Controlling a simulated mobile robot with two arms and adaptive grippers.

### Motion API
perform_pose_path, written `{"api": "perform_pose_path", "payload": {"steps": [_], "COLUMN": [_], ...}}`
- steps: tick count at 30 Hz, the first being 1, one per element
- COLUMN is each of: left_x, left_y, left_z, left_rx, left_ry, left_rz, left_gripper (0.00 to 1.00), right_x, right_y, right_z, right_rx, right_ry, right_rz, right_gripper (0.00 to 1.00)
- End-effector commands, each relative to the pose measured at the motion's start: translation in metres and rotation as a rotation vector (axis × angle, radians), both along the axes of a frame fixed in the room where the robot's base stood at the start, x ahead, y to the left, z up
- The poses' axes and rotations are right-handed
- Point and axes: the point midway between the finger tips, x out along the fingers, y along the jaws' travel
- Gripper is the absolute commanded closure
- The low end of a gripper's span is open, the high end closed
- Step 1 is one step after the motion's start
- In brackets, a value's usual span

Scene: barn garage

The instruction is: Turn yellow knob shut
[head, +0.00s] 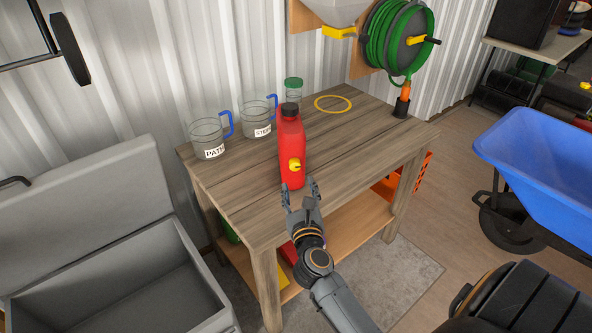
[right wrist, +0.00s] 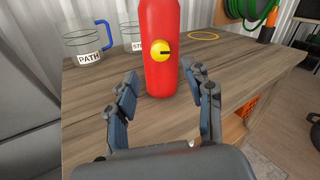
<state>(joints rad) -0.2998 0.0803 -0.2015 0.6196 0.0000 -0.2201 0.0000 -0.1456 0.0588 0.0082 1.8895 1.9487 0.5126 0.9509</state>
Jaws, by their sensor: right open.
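The yellow knob (head: 295,164) sits on the front of a red bottle (head: 291,140) with a black cap, standing upright on the wooden bench. In the right wrist view the knob (right wrist: 160,50) is round with a dark slot lying about level, and the red bottle (right wrist: 160,75) stands just beyond my fingers. My right gripper (head: 301,187) is open and empty in front of the bottle, a little below the knob. In the right wrist view its two fingers (right wrist: 166,90) are spread, apart from the bottle and knob. My left gripper is not in view.
Two clear jugs with blue handles (head: 208,138) (head: 258,119), a green-lidded jar (head: 293,90) and a yellow ring (head: 333,104) are on the bench (head: 235,190). A green hose reel (head: 400,40) hangs behind. A grey chest (head: 110,285) is at left, a blue wheelbarrow (head: 540,165) at right.

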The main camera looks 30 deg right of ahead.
Motion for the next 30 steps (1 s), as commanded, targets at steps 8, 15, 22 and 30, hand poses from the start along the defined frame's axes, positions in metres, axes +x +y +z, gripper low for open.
{"api": "perform_pose_path", "payload": {"steps": [8, 15, 22, 30], "left_x": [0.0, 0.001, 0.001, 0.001], "left_y": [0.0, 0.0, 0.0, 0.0], "left_z": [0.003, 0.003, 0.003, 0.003], "left_rx": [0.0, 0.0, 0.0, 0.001], "left_ry": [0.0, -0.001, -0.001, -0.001], "left_rz": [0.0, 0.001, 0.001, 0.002], "left_gripper": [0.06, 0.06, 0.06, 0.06], "right_x": [0.045, 0.059, 0.06, 0.06], "right_y": [-0.023, -0.031, -0.031, -0.031], "right_z": [0.001, 0.0, 0.0, 0.0], "right_rx": [-0.003, -0.002, -0.001, -0.002], "right_ry": [-0.001, 0.0, 0.0, 0.0], "right_rz": [0.001, 0.0, 0.0, 0.001], "right_gripper": [0.48, 0.48, 0.48, 0.97]}}
